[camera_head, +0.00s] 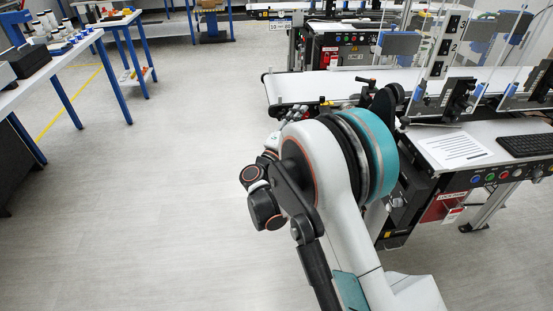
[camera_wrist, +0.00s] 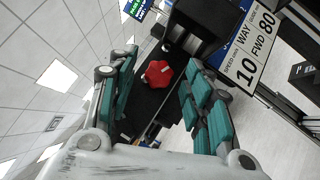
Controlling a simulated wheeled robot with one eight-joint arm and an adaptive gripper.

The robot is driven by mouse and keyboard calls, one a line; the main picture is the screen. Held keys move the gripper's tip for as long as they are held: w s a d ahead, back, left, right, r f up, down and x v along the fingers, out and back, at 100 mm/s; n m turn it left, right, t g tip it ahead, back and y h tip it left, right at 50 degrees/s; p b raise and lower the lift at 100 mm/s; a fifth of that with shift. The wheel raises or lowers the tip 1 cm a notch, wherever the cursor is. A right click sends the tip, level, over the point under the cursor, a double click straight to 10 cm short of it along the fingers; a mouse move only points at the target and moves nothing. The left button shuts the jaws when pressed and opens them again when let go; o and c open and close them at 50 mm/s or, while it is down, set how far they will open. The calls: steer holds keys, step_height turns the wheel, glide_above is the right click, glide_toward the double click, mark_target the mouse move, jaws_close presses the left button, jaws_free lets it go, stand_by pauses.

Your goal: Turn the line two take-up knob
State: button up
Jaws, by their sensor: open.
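A red lobed knob (camera_wrist: 157,74) shows in the wrist view on a black part, between the fingers of my gripper (camera_wrist: 160,60). My gripper is open, with a teal-padded finger on each side of the knob and visible gaps. I cannot tell how far the knob is beyond the fingertips. No line number shows beside the knob in the wrist view. In the head view my arm covers the near conveyor end, and I cannot make out the knob or the gripper clearly. A number 2 sign (camera_head: 446,47) stands on a post above the conveyors.
A white conveyor belt (camera_head: 300,88) lies beyond my arm. A bench with a paper sheet (camera_head: 455,149) and a keyboard (camera_head: 525,145) is at right. A speed plate (camera_wrist: 254,52) is right of the knob in the wrist view. Open floor (camera_head: 150,210) lies at left, beside blue-legged tables.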

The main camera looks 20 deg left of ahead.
steer(key=p+v, duration=0.3)
steer(key=v, duration=1)
steer(key=shift+s+p, duration=0.35)
steer(key=shift+p, duration=0.05)
steer(key=shift+a, duration=0.1)
